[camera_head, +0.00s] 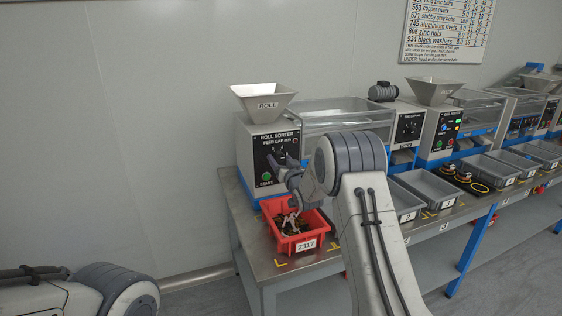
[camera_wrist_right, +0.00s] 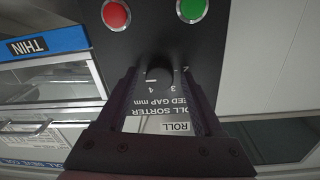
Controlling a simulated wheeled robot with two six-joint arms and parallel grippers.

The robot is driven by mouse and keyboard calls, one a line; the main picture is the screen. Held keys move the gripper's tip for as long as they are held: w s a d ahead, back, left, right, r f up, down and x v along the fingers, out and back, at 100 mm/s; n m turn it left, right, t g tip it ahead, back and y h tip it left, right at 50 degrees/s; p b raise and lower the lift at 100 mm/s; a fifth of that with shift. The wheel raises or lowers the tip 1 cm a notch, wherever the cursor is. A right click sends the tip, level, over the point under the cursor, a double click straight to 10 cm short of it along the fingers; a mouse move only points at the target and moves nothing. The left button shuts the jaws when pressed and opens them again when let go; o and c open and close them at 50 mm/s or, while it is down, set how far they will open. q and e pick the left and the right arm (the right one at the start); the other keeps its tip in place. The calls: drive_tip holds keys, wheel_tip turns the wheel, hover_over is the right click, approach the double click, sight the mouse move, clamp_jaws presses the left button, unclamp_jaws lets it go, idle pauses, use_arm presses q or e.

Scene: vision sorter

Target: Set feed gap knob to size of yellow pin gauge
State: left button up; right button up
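The roll sorter (camera_head: 268,150) is a grey machine with a black front panel marked "FEED GAP mm". In the right wrist view its panel is upside down, with the dark round feed gap knob (camera_wrist_right: 159,74) and scale numbers including 3 and 4 showing. My right gripper (camera_wrist_right: 161,80) is open, its two dark fingers apart on either side of the knob; I cannot tell whether they touch it. In the head view my right gripper (camera_head: 280,167) is small and dark before the panel. I cannot make out a yellow pin gauge. My left gripper is not in view.
A red bin (camera_head: 309,244) labelled 2317, holding mixed parts, sits on the bench below the sorter. Red (camera_wrist_right: 116,14) and green (camera_wrist_right: 191,10) buttons are on the panel near the knob. Grey trays (camera_head: 428,188) and more machines line the bench to the right.

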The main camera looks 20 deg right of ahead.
clamp_jaws()
drive_tip(key=shift+f+n+b, duration=0.15)
drive_tip(key=shift+n+b, duration=0.55)
drive_tip(key=shift+b, duration=0.25)
drive_tip(key=n+b, duration=0.6)
drive_tip(key=shift+f, duration=0.15)
drive_tip(key=n+b, duration=0.4)
drive_tip(key=shift+r+n+y, duration=0.2)
drive_tip(key=shift+n+y, duration=0.1)
drive_tip(key=shift+y, duration=0.1)
drive_tip(key=shift+b, duration=0.3)
